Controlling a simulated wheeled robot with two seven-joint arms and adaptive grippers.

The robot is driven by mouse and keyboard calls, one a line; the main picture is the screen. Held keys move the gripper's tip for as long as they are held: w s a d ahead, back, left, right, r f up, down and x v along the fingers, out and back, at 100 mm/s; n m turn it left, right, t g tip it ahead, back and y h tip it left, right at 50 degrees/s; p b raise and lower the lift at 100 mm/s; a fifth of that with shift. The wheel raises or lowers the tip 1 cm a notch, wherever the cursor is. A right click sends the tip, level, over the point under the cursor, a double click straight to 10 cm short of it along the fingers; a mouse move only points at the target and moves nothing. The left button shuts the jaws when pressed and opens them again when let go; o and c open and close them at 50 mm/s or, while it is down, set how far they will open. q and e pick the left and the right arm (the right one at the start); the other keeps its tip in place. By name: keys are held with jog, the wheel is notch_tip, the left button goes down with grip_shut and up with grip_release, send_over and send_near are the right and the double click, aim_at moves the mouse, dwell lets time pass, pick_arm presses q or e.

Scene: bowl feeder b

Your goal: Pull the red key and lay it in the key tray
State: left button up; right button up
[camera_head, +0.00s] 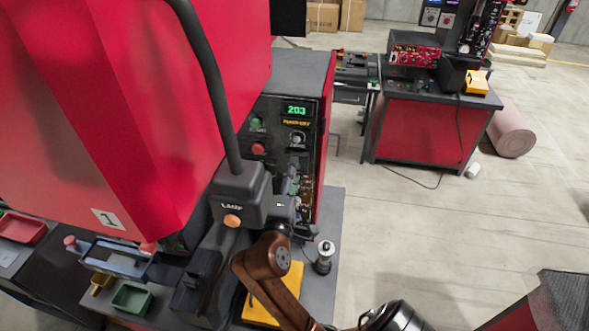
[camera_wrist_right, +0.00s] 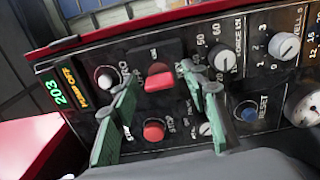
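The control panel (camera_wrist_right: 180,90) fills the right wrist view, tilted. A red block-like part (camera_wrist_right: 159,78) in a black housing could be the red key; I cannot tell for sure. A round red button (camera_wrist_right: 154,131) sits below it. My right gripper (camera_wrist_right: 162,98) is open in front of the panel, its green fingers on either side of these red parts and apart from each other. In the head view my right gripper (camera_head: 294,187) is small, at the panel's face. A green tray (camera_head: 132,298) and a red tray (camera_head: 22,228) lie at lower left; neither is marked as the key tray.
The panel (camera_head: 283,140) stands on the side of a large red machine (camera_head: 130,110) with a green 203 display. A black pendant (camera_head: 240,190) hangs close to my right arm. A yellow plate (camera_head: 277,293) and a small post (camera_head: 323,258) lie beside it. Floor (camera_head: 430,230) is clear at right.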

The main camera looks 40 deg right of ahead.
grip_shut()
dwell(0.3)
jog(key=shift+s+a, duration=0.1)
jog(key=shift+p+v, duration=0.35)
jog(key=shift+v, duration=2.55)
